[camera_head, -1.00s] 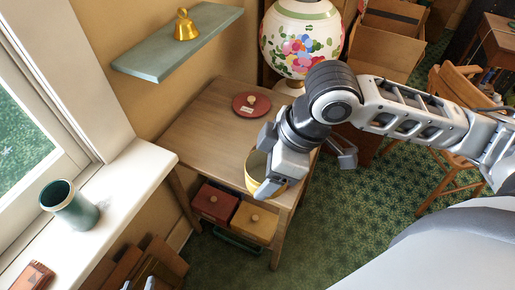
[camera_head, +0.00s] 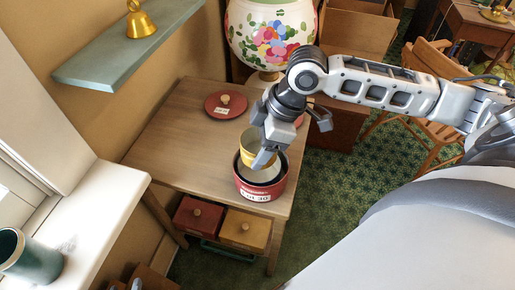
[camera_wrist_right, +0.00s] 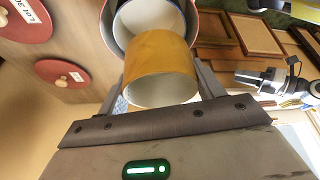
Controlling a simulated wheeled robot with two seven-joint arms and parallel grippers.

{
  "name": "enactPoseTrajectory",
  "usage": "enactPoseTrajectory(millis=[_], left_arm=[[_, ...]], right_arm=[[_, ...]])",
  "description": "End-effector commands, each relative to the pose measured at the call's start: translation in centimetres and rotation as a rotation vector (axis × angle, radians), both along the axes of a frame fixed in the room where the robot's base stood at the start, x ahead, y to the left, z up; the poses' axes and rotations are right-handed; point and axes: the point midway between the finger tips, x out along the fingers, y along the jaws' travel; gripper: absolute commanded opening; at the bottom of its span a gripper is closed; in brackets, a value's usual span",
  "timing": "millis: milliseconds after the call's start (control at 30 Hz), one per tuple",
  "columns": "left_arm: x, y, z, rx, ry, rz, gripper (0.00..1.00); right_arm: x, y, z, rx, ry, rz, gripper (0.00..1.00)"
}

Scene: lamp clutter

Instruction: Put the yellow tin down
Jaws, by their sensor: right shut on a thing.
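The yellow tin (camera_head: 250,149) is held in my right gripper (camera_head: 266,146), above the red tin (camera_head: 262,190) on the small wooden table. In the right wrist view the yellow tin (camera_wrist_right: 161,68) sits between the two fingers, its open end toward the camera. Beyond it a pale tin or liner (camera_wrist_right: 150,18) shows inside the red tin's rim. Whether the yellow tin's lower edge is inside the red tin or just above it, I cannot tell. A white and black arm part, likely my left gripper (camera_wrist_right: 290,70), shows at the right wrist view's right side; its jaws are unclear.
A red lid (camera_head: 226,104) with a knob lies on the table (camera_head: 180,135); another is partly hidden behind the gripper. A flowered lamp (camera_head: 270,35) stands behind. The table's left part is clear.

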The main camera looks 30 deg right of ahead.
Motion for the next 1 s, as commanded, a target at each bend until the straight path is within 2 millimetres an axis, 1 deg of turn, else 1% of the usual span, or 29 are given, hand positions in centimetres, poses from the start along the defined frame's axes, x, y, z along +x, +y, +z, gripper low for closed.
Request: enactPoseTrajectory(millis=[100, 200, 300, 400, 733, 1000], left_arm=[[0.0, -0.2, -1.5, -0.005, -0.003, -0.005, 0.36], [0.2, -0.6, -2.2, -0.038, -0.019, 0.003, 0.36], [0.4, -0.8, -2.5, -0.066, -0.029, 0.009, 0.36], [0.4, -1.0, -2.5, -0.084, -0.035, 0.014, 0.36], [0.5, -1.0, -2.1, -0.090, -0.037, 0.014, 0.36], [0.5, -1.0, -2.0, -0.088, -0.038, 0.015, 0.36]], right_arm=[[0.3, -0.5, -1.7, 0.000, -0.001, 0.000, 0.44], [0.3, -0.4, -3.0, -0.001, -0.001, 0.001, 0.44], [0.3, -0.4, -3.8, 0.000, -0.002, 0.000, 0.44], [0.2, -0.4, -4.0, 0.000, -0.002, 0.001, 0.44], [0.2, -0.4, -3.8, -0.001, 0.001, 0.000, 0.44], [0.2, -0.4, -4.5, -0.001, 0.001, 0.000, 0.44]])
